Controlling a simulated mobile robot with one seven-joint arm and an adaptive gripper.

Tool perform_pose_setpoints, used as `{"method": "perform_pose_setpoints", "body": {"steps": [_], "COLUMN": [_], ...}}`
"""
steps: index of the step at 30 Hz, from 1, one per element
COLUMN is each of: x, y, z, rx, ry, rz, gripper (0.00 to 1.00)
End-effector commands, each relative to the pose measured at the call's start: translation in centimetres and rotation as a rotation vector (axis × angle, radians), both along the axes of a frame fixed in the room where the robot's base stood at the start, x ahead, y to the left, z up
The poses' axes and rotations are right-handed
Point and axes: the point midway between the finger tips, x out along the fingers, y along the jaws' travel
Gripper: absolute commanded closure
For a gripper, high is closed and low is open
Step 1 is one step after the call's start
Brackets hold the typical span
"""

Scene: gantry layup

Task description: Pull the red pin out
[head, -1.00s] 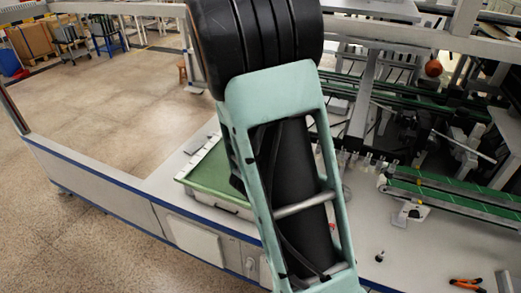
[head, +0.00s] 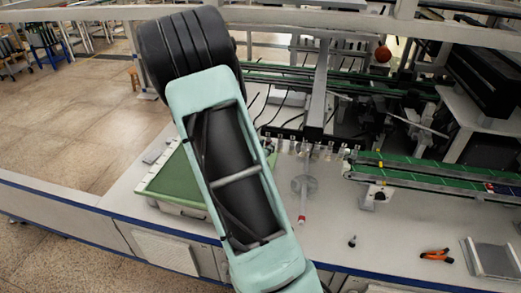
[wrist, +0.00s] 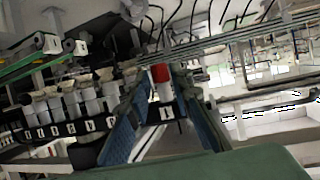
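The red pin (wrist: 160,73) shows in the wrist view as a red-topped, pale cylinder above a dark block with a white number label. It stands at the near end of a row of paler cylinders. My gripper (wrist: 158,92) has its two blue fingers spread, one on each side of the pin in the picture. I cannot tell the depth between fingertips and pin, and no contact is clear. In the head view my arm covers the gripper, and I cannot make out the red pin in the row there.
The pale cylinders (wrist: 72,103) run left of the pin. In the head view, a green mat (head: 178,182) lies left of my arm. A red-tipped item (head: 302,219), orange pliers (head: 437,255) and a grey tray (head: 494,258) lie right. Green conveyor rails (head: 425,176) stand behind.

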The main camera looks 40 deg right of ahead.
Motion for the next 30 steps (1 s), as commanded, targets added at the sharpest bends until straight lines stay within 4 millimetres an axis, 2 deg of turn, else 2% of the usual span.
{"method": "perform_pose_setpoints", "body": {"steps": [4,12,18,20,21,24,30], "x": [0.33,0.41,0.4,0.39,0.39,0.4,0.4], "y": [-0.64,-0.69,-0.67,-0.66,-0.66,-0.65,-0.65], "z": [-0.29,-0.31,-0.31,-0.31,-0.31,-0.3,-0.3], "rx": [0.0,0.0,0.0,0.0,0.0,0.0,0.0], "ry": [0.0,-0.001,-0.001,-0.001,-0.001,-0.001,-0.001], "rz": [-0.001,0.0,0.0,0.0,0.0,0.0,0.0], "gripper": [0.8,0.8,1.0,1.0,0.89,1.0,1.0]}}
